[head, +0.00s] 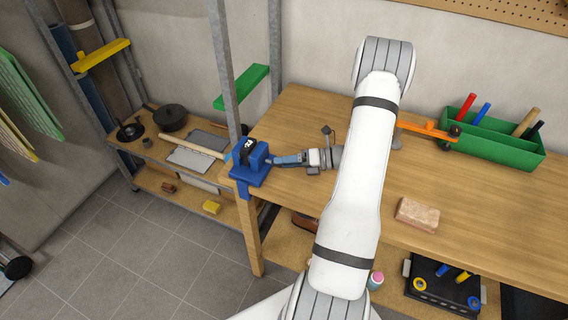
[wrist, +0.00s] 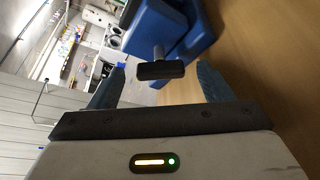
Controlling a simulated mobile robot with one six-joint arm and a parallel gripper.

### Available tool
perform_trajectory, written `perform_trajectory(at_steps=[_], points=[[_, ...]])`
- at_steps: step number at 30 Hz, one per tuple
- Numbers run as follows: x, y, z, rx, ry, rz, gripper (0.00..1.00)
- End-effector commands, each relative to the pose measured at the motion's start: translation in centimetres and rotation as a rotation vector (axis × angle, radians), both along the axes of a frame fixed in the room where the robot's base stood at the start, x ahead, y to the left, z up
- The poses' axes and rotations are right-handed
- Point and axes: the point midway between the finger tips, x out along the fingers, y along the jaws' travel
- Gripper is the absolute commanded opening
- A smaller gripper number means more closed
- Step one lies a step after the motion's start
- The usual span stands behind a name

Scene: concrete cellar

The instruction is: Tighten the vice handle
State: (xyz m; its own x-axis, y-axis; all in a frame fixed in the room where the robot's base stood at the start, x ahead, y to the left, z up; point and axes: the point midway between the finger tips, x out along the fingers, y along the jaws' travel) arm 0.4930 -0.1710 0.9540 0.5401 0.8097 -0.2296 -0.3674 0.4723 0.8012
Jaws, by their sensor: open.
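The blue vice (head: 246,174) sits on the left front corner of the wooden workbench. In the wrist view its blue body (wrist: 196,32) fills the top middle, with a grey screw running to a short dark handle (wrist: 160,71). My gripper (head: 274,161) is just right of the vice, pointing left at it. In the wrist view my gripper (wrist: 160,74) is open, one finger on each side of the handle, with a visible gap to each. The handle lies crosswise between the fingers. In the head view the handle is too small to make out clearly.
A grey metal post (head: 225,70) rises just behind the vice. The workbench (head: 300,112) also bears an orange clamp (head: 425,130), a green tool tray (head: 500,146) and a pinkish brick (head: 417,214). A low shelf with pans (head: 171,118) stands left.

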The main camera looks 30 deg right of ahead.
Motion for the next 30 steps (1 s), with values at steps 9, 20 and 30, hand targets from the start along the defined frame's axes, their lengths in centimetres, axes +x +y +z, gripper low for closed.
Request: perform_trajectory(at_steps=[9, 20, 30], points=[[-2.6, -4.0, 0.9, -0.003, -0.002, -0.005, 0.73], [-4.2, -6.2, 1.7, 0.0, 0.001, -0.001, 0.73], [-4.3, -6.2, 1.7, -0.022, -0.034, -0.01, 0.59]])
